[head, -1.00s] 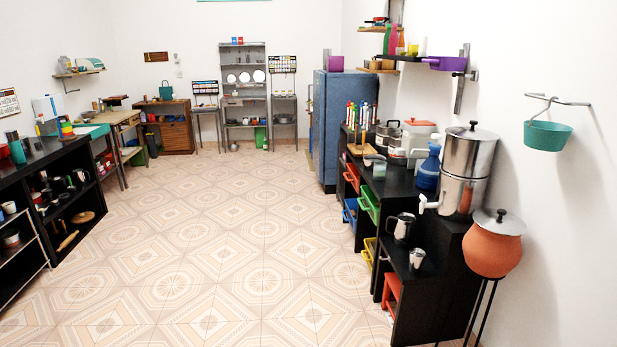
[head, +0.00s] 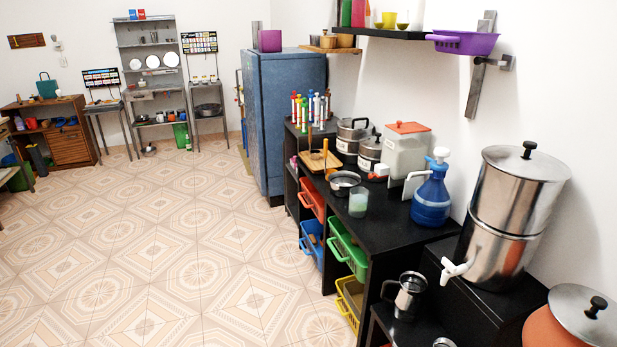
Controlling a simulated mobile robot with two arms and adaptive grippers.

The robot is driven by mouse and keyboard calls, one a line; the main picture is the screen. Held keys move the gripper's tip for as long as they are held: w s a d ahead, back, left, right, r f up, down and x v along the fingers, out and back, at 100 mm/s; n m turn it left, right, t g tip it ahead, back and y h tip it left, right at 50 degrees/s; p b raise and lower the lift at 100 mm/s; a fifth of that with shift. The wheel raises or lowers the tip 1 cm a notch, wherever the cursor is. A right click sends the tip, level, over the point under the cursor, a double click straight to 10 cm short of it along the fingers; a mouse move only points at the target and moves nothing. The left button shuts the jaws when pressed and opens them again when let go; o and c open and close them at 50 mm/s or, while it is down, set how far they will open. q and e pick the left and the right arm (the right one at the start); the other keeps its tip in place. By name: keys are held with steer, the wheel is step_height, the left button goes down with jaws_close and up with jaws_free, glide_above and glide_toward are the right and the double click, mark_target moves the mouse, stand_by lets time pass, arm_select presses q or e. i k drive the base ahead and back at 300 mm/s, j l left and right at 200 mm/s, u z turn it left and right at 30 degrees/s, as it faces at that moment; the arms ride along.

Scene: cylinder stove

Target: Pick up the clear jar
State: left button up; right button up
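A squarish, cloudy see-through jar (head: 407,152) with an orange-red lid stands on the black counter against the right wall, behind the blue jug. A small clear glass vessel (head: 358,203) with pale contents stands nearer the counter's front edge, beside a metal pan (head: 344,182). I cannot tell for certain which of these two is the clear jar. Neither of my grippers is in view.
A shelf with a purple basket (head: 463,43) hangs above. The tiled floor (head: 170,265) to the left is clear.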

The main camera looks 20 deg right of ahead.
mark_target(357, 207)
steer(key=i+j+z, duration=0.1)
steer(key=i+z, duration=0.2)
steer(key=i, duration=0.25)
steer(key=i+j+z, duration=0.25)
steer(key=i, duration=0.25)
steer(key=i+j+z, duration=0.3)
steer(key=i, duration=0.25)
